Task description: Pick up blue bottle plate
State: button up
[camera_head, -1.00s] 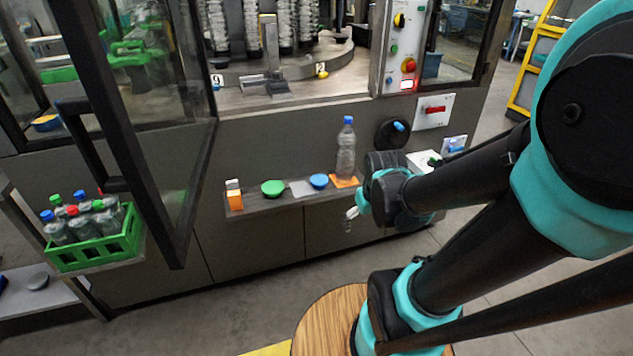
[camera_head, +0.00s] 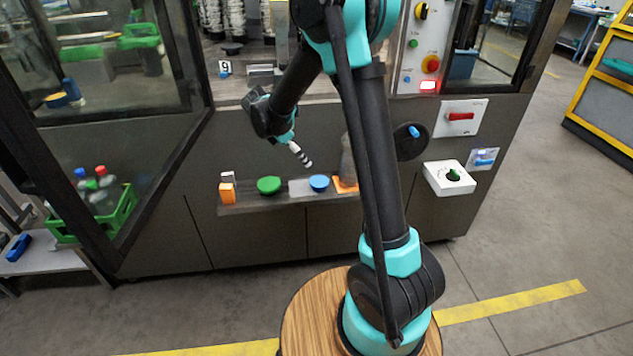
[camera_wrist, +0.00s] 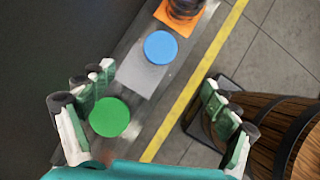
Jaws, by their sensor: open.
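The blue bottle plate (camera_head: 319,183) is a round disc on a grey square on the narrow shelf; it also shows in the wrist view (camera_wrist: 160,47), ahead of my fingers. The green plate (camera_head: 269,185) sits to its left on the shelf and, in the wrist view (camera_wrist: 109,117), lies nearer, beside my left-hand finger. My gripper (camera_head: 303,157) is above the shelf, pointing down toward the gap between the two plates. In the wrist view my fingers (camera_wrist: 158,112) are wide apart with nothing between them gripped.
A bottle (camera_head: 347,162) stands on an orange square (camera_head: 343,187) right of the blue plate, mostly hidden by my arm. An orange-and-white box (camera_head: 227,190) is at the shelf's left end. A green crate (camera_head: 122,213) of bottles stands left, beyond an open glass door (camera_head: 150,90).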

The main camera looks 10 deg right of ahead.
send_over(319, 181)
jog(key=a, duration=0.2)
jog(key=f, duration=1)
jog(key=shift+s+a+f, duration=0.1)
jog(key=shift+a, duration=0.1)
jog(key=shift+s+x, duration=0.15)
jog(key=shift+x, duration=0.8)
jog(key=shift+s+x, duration=0.2)
jog(key=shift+x, duration=0.75)
jog(key=shift+s+x, duration=0.15)
jog(key=shift+x, duration=0.8)
jog(key=shift+w+f, duration=0.1)
jog(key=shift+w, duration=0.05)
jog(key=c, duration=1.3)
notch_tip(319, 181, up, 20)
